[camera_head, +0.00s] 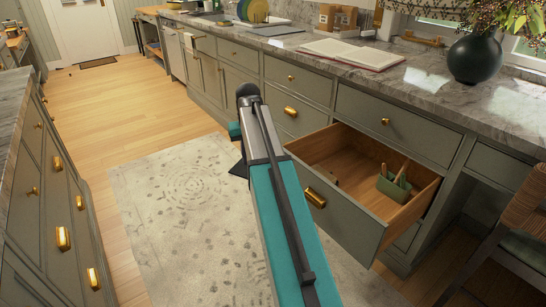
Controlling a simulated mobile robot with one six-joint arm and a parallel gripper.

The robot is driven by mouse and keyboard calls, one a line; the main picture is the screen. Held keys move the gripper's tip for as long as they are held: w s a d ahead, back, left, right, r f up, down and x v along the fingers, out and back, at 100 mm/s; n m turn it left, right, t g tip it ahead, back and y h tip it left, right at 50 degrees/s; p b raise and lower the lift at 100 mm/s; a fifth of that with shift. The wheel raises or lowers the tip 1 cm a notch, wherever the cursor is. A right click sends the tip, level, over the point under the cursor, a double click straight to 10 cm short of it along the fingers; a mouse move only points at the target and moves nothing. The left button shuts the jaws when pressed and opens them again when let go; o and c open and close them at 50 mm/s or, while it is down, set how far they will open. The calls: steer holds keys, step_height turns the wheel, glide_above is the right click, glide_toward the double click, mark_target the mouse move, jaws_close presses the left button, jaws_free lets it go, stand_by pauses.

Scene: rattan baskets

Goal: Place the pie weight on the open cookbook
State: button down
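The open cookbook (352,54) lies flat on the grey marble counter, its pale pages facing up. I cannot make out the pie weight for certain in this view. An open drawer (345,222) below the counter holds a small dark item near its left side and a green box (393,190) with wooden pieces in it. My teal arm reaches up from the bottom over the rug. My gripper (238,166) is mostly hidden behind the arm's end, left of the open drawer and well below the cookbook. Its fingers cannot be made out.
A dark vase (474,58) with branches stands on the counter right of the cookbook. Plates and wooden holders stand farther back. A woven chair (515,225) is at the right. Cabinets line the left. The rug (185,205) and wooden floor between are clear.

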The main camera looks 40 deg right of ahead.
steer(key=w+a+n+b, duration=0.1)
steer(key=w+a, duration=0.2)
steer(key=a, duration=1.1)
steer(key=w+a+n+b, duration=0.1)
steer(key=w+a+n, duration=0.1)
steer(key=a, duration=1.2)
steer(key=shift+w+r+n, duration=0.25)
steer(key=shift+w+n, duration=0.05)
steer(key=shift+w, duration=0.3)
steer(key=shift+s, duration=0.1)
